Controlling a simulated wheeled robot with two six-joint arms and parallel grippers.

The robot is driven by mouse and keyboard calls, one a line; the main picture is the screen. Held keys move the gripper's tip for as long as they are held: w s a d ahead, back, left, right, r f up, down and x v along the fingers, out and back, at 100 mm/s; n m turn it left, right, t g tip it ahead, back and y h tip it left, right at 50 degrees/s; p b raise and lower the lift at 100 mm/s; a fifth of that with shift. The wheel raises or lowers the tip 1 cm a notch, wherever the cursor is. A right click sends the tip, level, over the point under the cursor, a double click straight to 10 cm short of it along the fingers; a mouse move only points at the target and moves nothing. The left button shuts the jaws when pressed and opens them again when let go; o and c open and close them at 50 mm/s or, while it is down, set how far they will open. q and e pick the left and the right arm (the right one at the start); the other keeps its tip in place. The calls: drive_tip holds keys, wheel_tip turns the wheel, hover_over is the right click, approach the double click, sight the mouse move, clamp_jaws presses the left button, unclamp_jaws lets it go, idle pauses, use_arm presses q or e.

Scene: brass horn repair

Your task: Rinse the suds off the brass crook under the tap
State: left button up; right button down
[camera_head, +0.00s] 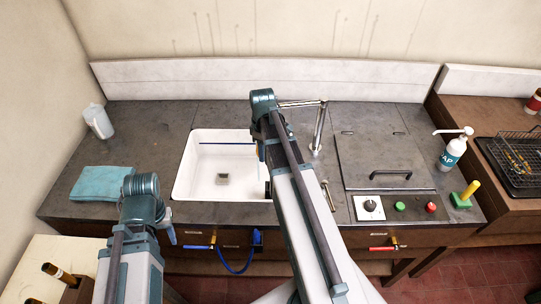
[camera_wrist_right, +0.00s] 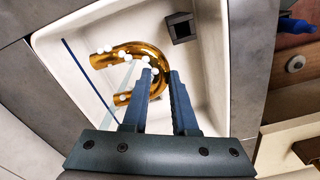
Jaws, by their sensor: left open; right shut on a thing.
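The brass crook (camera_wrist_right: 133,50) is a golden U-shaped tube with white suds blobs on its bend and both legs, seen in the right wrist view. My right gripper (camera_wrist_right: 160,75) is shut on its bend and holds it over the white sink (camera_head: 184,185). In the head view my right arm hides the crook and most of that gripper. The tap (camera_head: 319,125) stands behind the sink's right side, its spout reaching left. A pale translucent streak (camera_wrist_right: 120,82), which looks like running water, passes by the crook. My left gripper (camera_head: 169,233) is open, low at the counter's front edge.
A blue cloth (camera_head: 103,183) and a pale jug (camera_head: 98,120) are on the counter's left. A lidded panel (camera_head: 370,155), a soap bottle (camera_head: 453,153) and a green-and-yellow brush (camera_head: 463,196) are on the right. The sink has a dark drain (camera_wrist_right: 181,28). A blue hose (camera_head: 235,268) hangs below.

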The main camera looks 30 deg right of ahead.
drive_tip(key=shift+w+a+f+b, duration=0.15)
drive_tip(key=shift+w+a, duration=0.2)
drive_tip(key=shift+w, duration=0.35)
drive_tip(key=shift+w+a+f+b, duration=0.2)
drive_tip(key=shift+w+a, duration=0.2)
drive_tip(key=shift+w, duration=0.35)
drive_tip(key=shift+w+a+f+b, duration=0.15)
drive_tip(key=shift+w+a, duration=0.2)
drive_tip(key=shift+w, duration=0.35)
drive_tip(key=shift+w+d, duration=0.1)
drive_tip(key=shift+d, duration=0.05)
drive_tip(key=shift+w+d, duration=0.2)
drive_tip(key=shift+d, duration=0.15)
drive_tip(key=shift+s+a, duration=0.25)
drive_tip(key=shift+a, duration=0.2)
drive_tip(key=s+d, duration=0.3)
drive_tip(key=s, duration=0.4)
drive_tip(key=shift+s+d, duration=0.15)
drive_tip(key=shift+d, duration=0.15)
drive_tip(key=shift+r, duration=0.1)
idle(1.2)
